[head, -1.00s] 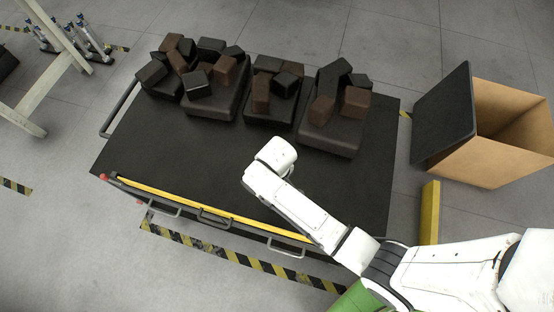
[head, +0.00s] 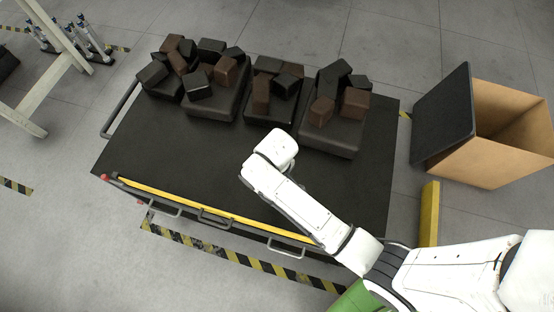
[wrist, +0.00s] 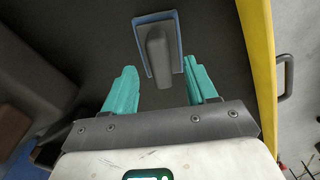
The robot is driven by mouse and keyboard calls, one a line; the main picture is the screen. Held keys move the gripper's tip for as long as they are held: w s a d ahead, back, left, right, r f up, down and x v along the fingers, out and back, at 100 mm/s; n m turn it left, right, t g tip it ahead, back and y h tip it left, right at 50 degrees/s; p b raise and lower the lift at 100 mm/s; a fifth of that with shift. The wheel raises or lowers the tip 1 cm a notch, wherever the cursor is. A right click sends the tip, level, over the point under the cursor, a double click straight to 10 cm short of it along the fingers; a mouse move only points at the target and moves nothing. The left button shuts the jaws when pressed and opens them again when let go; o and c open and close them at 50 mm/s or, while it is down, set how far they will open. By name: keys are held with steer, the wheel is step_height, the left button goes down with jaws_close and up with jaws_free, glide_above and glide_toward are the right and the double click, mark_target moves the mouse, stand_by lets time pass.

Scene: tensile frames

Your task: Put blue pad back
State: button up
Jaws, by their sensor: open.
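The blue pad (wrist: 169,22) lies on the black top of the cart in the wrist view. A grey block or handle (wrist: 156,52) stands on its middle. My gripper (wrist: 162,84) has two teal fingers, spread apart and empty. The pad is just beyond the fingertips, roughly in line with the gap between them. In the head view, my white arm covers the pad and the fingers.
The cart's dark top (head: 160,150) has free room around my arm. Dark cushions with black and brown blocks (head: 227,70) line its far side. A yellow rail (head: 210,209) with grey handles edges its near side. An open brown box (head: 490,160) stands on the floor at right.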

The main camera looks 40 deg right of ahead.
step_height(320, 180, up, 8)
steer(key=s+d+r+m, duration=0.1)
steer(key=s+d+r, duration=0.1)
steer(key=s+d, duration=0.2)
steer(key=s+d+r+m+t, duration=0.1)
steer(key=s+d, duration=0.3)
steer(key=s, duration=0.7)
steer(key=shift+r+m, duration=0.3)
steer(key=shift+r, duration=0.6)
steer(key=shift+a, duration=0.1)
